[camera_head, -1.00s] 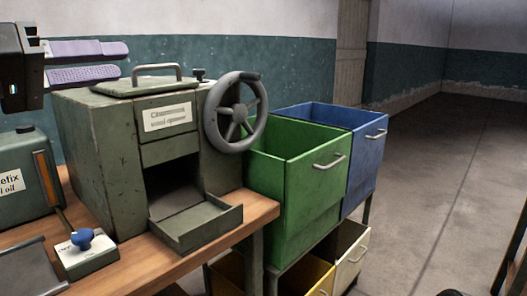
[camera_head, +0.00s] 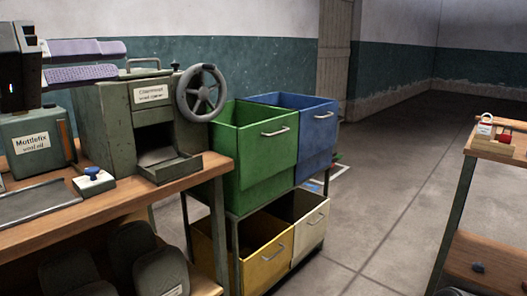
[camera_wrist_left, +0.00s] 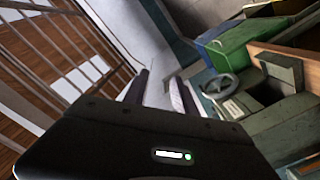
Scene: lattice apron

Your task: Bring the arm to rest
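My left gripper (camera_head: 121,60) reaches in from the upper left of the head view, in front of the teal wall. Its two lilac fingers point right, apart, with nothing between them. The left wrist view also shows the open, empty gripper (camera_wrist_left: 158,80). My right gripper is not in view. The left fingers appear above a green machine (camera_head: 122,129) with a handwheel (camera_head: 201,92) and an open front tray, and do not appear to touch it.
A wooden bench (camera_head: 107,212) carries the machine, a Mattefix box (camera_head: 31,143) and a blue-knobbed block (camera_head: 94,181). Green (camera_head: 247,155), blue (camera_head: 317,135), yellow (camera_head: 262,268) and cream (camera_head: 311,228) bins stand beside it. Another bench (camera_head: 495,149) is at right. Open floor (camera_head: 395,190) lies between.

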